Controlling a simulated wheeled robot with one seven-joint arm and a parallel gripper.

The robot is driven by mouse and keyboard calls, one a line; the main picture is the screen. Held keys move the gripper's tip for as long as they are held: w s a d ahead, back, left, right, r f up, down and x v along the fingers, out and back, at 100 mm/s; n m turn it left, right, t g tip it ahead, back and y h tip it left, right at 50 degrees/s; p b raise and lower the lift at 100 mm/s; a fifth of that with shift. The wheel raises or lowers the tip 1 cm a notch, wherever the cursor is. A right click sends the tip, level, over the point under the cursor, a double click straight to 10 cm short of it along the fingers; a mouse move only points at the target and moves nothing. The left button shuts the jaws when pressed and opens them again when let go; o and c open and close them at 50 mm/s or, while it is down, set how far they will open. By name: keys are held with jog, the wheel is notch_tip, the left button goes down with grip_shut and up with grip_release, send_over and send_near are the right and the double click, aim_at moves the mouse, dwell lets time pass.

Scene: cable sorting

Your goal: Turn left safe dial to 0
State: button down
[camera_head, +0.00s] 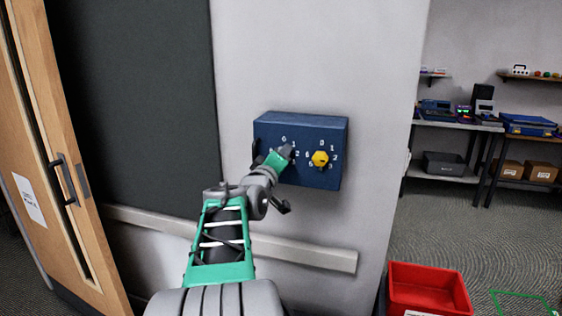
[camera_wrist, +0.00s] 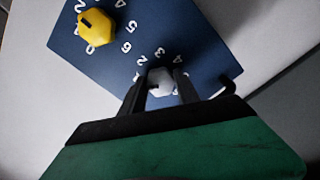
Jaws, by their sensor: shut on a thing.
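The blue safe (camera_head: 300,122) is fixed to the light wall, and its face fills much of the wrist view (camera_wrist: 205,45). Its left dial is a pale grey knob (camera_wrist: 161,80) ringed by white numerals. My gripper (camera_head: 283,154) reaches the left dial from the front and mostly hides it in the head view. In the wrist view my gripper (camera_wrist: 159,84) has its dark fingers on both sides of the grey knob, shut on it. The dial's pointer setting cannot be read. The right dial is yellow (camera_head: 320,159), free, and also in the wrist view (camera_wrist: 97,28).
A dark handle (camera_wrist: 229,84) sticks out at the safe's edge near my gripper. A pale rail (camera_head: 310,255) runs along the wall below. A wooden door (camera_head: 60,120) is at left. A red bin (camera_head: 428,275) stands on the floor at right, with shelves behind.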

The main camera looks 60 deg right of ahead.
jog(key=n, duration=0.6)
jog(key=shift+n, duration=0.4)
dwell(0.3)
jog(key=c, duration=0.9)
grip_release()
jog(key=shift+a, duration=0.15)
jog(key=s+a+b, duration=0.1)
jog(key=a, duration=0.6)
jog(key=shift+a+b, duration=0.25)
jog(key=shift+b, duration=0.05)
jog(key=shift+s, duration=0.1)
